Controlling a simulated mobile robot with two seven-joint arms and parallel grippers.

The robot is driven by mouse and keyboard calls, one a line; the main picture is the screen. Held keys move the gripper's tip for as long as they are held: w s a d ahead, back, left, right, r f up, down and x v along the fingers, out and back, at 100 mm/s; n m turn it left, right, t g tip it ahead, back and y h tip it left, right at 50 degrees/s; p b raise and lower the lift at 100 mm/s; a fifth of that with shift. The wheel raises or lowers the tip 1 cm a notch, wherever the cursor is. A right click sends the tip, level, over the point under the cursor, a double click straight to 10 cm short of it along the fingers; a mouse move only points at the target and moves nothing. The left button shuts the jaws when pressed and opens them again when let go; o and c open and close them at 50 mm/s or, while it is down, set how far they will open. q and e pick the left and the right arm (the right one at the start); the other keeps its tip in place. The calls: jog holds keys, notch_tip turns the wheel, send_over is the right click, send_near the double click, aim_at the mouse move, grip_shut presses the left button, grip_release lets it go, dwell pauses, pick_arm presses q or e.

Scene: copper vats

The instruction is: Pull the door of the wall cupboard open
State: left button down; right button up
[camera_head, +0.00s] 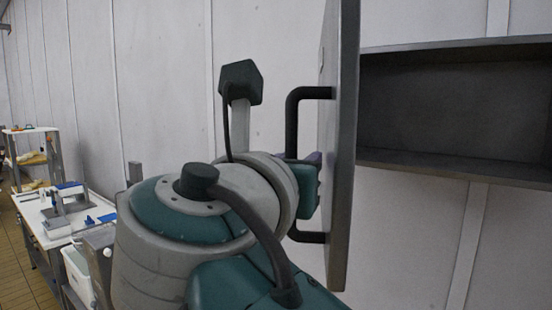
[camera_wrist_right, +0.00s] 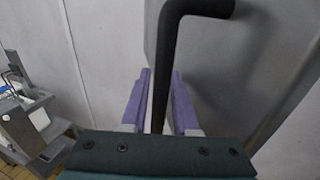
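The wall cupboard (camera_head: 455,46) is on the right in the head view, its dark inside exposed and empty where I can see. Its grey door (camera_head: 344,150) stands swung far out and shows nearly edge-on. A black bar handle (camera_head: 292,115) is on the door's left face. My right gripper (camera_head: 314,172) is at the handle, partly hidden behind my own wrist. In the right wrist view, its purple fingers (camera_wrist_right: 160,95) lie on both sides of the handle bar (camera_wrist_right: 168,50), close against it, and look shut on it. My left gripper is not in view.
A white worktable (camera_head: 62,208) with equipment stands at the lower left, with a white bin (camera_head: 78,270) beside it. A shelf rack (camera_head: 32,150) stands farther back. The wall below the cupboard is clear.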

jog(key=shift+s+a+r, duration=0.1)
jog(key=shift+a, duration=0.05)
jog(key=p+v, duration=0.4)
jog(key=v, duration=0.5)
jog(key=shift+s+p, duration=0.35)
